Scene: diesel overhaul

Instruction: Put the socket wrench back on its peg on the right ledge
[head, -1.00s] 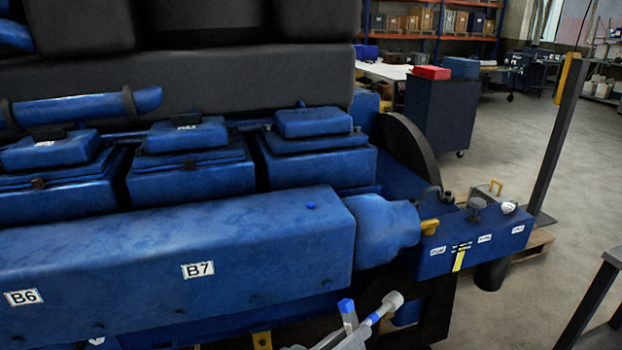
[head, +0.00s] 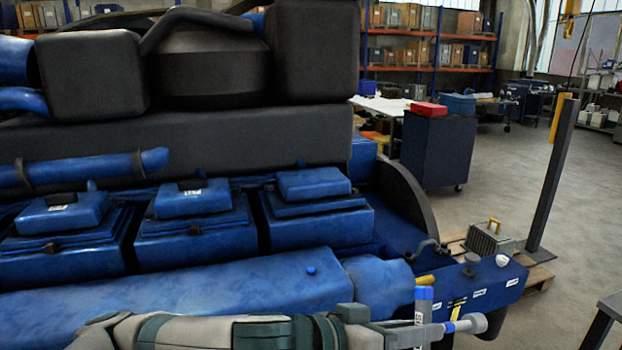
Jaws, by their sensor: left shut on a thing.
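My left gripper (head: 424,330) comes in along the bottom and is shut on a light grey bar that looks like the socket wrench (head: 470,323). The bar has a blue band and a thick round head pointing right. The right ledge (head: 490,289) is a blue block with white labels and a yellow-black mark, just beyond and above the wrench head. Gripper and wrench hide part of its near side. Which peg is the wrench's cannot be told. My right gripper is out of view.
A yellow-ended item (head: 425,281), a grey knob (head: 472,259) and a white knob (head: 502,260) stand on or by the ledge. The blue engine (head: 200,290) fills the left.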

